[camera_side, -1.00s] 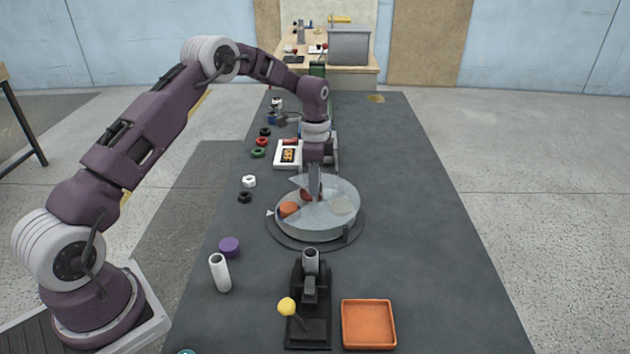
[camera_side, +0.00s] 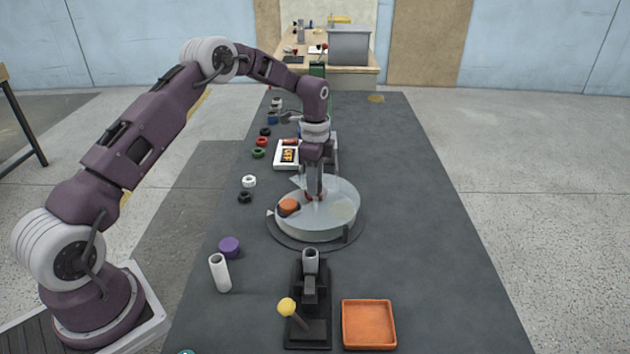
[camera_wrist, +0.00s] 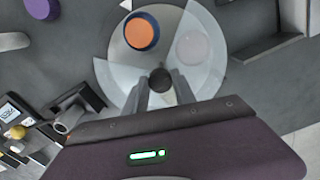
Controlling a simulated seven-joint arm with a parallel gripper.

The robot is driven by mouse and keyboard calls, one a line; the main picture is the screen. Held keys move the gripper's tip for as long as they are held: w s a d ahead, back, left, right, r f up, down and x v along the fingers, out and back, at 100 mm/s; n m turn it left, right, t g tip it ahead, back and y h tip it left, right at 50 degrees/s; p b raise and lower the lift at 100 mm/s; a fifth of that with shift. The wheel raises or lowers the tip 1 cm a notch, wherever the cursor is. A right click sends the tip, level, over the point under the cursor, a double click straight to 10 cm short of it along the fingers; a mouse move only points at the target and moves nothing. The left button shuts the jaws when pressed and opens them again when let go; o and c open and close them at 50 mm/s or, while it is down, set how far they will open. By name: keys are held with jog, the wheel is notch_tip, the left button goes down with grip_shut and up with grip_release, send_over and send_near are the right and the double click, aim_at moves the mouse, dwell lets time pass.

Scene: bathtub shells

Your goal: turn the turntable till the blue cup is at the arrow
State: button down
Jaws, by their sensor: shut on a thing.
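The turntable (camera_side: 325,228) is a pale round disc on a dark base. A blue cup with an orange top (camera_side: 289,207) stands near its left rim; it also shows in the wrist view (camera_wrist: 140,32). The white arrow (camera_side: 270,213) points in at the left edge, and in the wrist view (camera_wrist: 127,4) the cup lies close to it, roughly in line with the disc's centre. My gripper (camera_side: 314,196) is over the middle of the disc, shut on a dark round knob (camera_wrist: 160,78). The fingers partly hide the knob. A faint pale round shape (camera_wrist: 193,47) is right of the cup.
A purple disc (camera_side: 229,246), a white tube (camera_side: 220,273), a black stand with a yellow ball (camera_side: 287,307) and an orange tray (camera_side: 368,325) are nearer the camera. Several small rings line the left edge behind. The table's right side is clear.

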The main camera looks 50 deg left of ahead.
jog(key=shift+r, duration=0.1)
jog(key=c, duration=1)
grip_release()
jog(key=shift+c, duration=0.2)
notch_tip(320, 180, up, 7)
jog(key=shift+r, duration=0.1)
